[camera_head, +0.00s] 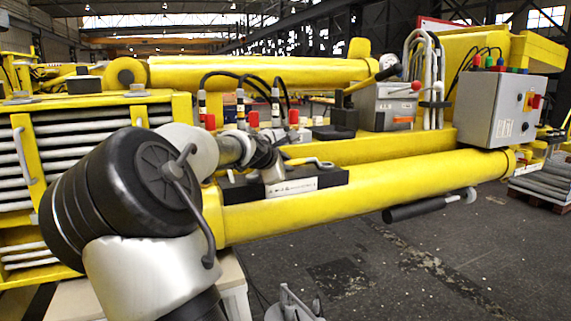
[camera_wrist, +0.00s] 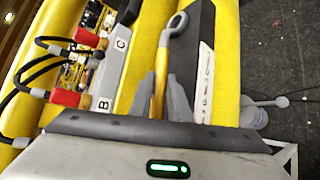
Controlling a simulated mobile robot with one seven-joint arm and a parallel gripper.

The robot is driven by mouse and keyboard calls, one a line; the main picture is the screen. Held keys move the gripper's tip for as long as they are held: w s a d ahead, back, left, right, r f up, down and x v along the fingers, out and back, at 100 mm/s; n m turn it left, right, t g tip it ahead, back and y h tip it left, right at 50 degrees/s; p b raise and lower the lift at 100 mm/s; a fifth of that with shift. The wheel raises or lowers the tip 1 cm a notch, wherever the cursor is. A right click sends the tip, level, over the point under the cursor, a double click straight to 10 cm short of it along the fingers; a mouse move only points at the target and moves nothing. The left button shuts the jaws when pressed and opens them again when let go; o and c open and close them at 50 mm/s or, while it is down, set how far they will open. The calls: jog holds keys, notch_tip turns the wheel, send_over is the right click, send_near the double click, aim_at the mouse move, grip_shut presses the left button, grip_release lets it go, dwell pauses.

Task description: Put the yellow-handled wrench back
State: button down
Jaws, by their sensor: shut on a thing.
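The yellow-handled wrench (camera_wrist: 160,80) is between the fingers of my gripper (camera_wrist: 160,95) in the wrist view. Its grey ring head (camera_wrist: 177,23) points away from the gripper. In the head view the wrench (camera_head: 308,161) shows as a short yellow bar just above a long black box (camera_head: 325,180) with a white label. My gripper (camera_head: 272,172) is at the left part of that box and partly hides it. The black box also shows in the wrist view (camera_wrist: 190,45), beside and below the wrench. I cannot tell whether the wrench touches the box.
A thick yellow cylinder (camera_head: 400,185) runs along the front. A grey panel lettered B and C (camera_wrist: 112,72) with red connectors and black hoses (camera_wrist: 60,97) is left of the wrench. A grey control box (camera_head: 497,110) stands at the right. The dark floor (camera_head: 440,265) looks mostly open.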

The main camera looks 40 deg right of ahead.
jog(key=c, duration=1.6)
grip_release()
jog(key=shift+f, duration=0.15)
jog(key=shift+a, duration=0.1)
